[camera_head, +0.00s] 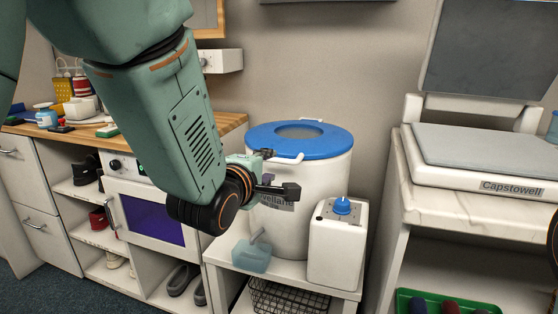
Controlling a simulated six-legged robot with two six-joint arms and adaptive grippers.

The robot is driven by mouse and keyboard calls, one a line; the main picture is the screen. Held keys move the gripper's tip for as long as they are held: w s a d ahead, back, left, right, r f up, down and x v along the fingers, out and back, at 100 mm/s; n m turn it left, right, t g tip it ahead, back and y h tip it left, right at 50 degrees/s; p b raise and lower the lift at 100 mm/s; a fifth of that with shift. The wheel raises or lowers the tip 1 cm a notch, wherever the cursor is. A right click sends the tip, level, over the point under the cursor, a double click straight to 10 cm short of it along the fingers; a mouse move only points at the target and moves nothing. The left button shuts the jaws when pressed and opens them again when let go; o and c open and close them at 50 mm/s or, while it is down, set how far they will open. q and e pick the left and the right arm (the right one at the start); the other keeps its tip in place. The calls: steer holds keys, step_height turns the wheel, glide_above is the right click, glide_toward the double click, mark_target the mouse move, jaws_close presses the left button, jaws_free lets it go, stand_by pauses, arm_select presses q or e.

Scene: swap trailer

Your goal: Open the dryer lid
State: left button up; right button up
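The dryer (330,185) is a white round drum, partly hidden by my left arm. Its blue lid (335,147) lies flat and closed on top, with a greyish round window in the middle. A white handle (287,160) sticks out at the lid's front rim. My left gripper (279,172) is in front of the drum's left side, just below the lid rim and close to the handle. Its dark fingers are apart and nothing shows between them. I cannot tell whether it touches the handle.
A white box with a blue knob (338,244) stands in front of the dryer at right. A pale blue scoop-like object (251,257) lies on the shelf top. A Capstowell machine (484,163) with raised lid is at right. A wooden counter (107,143) is at left.

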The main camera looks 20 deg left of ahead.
mark_target(277, 161)
arm_select(q)
steer(key=b+x, duration=0.2)
steer(key=x, duration=0.4)
steer(key=shift+w+f, duration=0.25)
steer(key=shift+w, duration=0.6)
steer(key=shift+s, duration=0.1)
steer(key=shift+c, duration=0.8)
jaws_close()
